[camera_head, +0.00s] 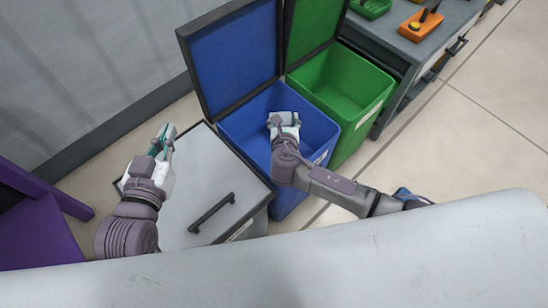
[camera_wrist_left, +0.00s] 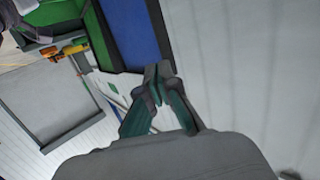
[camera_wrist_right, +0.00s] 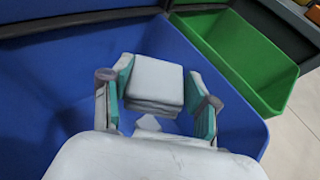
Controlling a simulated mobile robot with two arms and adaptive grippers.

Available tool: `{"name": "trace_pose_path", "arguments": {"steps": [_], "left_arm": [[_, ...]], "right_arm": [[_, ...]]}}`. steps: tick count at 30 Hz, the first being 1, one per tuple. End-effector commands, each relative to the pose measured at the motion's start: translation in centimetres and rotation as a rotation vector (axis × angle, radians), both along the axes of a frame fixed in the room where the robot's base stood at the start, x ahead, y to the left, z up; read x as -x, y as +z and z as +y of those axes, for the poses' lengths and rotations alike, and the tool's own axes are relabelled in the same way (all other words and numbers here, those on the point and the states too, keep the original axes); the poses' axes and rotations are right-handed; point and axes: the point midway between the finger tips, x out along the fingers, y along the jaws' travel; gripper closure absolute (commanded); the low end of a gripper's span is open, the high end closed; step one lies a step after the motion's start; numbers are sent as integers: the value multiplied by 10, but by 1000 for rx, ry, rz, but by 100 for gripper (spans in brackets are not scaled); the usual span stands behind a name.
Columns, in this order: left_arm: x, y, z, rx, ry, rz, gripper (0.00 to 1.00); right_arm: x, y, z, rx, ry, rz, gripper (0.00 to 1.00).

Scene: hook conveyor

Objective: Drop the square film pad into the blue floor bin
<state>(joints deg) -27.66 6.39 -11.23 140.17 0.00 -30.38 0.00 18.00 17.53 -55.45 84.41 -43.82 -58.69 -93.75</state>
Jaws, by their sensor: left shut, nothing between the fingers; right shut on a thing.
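The square film pad (camera_wrist_right: 156,82) is a white, layered square held between the two fingers of my right gripper (camera_wrist_right: 160,92). In the head view my right gripper (camera_head: 283,120) is over the open blue floor bin (camera_head: 305,135), whose wall also shows in the right wrist view (camera_wrist_right: 60,70). Another small white piece (camera_wrist_right: 148,123) shows below the pad in the right wrist view; I cannot tell what it is. My left gripper (camera_head: 164,138) is shut and empty, above the grey lidded bin; its closed fingers show in the left wrist view (camera_wrist_left: 157,85).
The green bin (camera_head: 345,85) stands open right of the blue one. A grey closed bin (camera_head: 190,205) with a dark handle is on the left. Raised blue (camera_head: 235,55) and green lids stand behind. A grey workbench (camera_head: 405,50) is at the upper right; floor at right is clear.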

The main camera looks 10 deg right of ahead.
Motion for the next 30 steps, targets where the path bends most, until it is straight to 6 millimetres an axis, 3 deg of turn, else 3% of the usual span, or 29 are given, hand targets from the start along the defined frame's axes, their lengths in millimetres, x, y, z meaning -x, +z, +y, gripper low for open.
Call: {"name": "trace_pose_path", "arguments": {"steps": [9,20,21,24,25,30], "left_arm": [[-5,26,-6,40,-10,-154,100],[-5,30,-6,44,-11,-171,100],[-5,30,-6,44,-11,-171,100],[-5,30,-6,44,-11,-171,100],[-5,30,-6,44,-11,-171,100],[-5,30,-6,44,-11,-171,100]], "right_arm": [[0,-5,0,0,0,-1,64],[0,-5,0,0,0,0,64],[0,-5,0,0,0,0,34],[0,-6,0,0,0,0,17],[0,-6,0,0,0,0,12],[0,-6,0,0,0,0,11]]}}
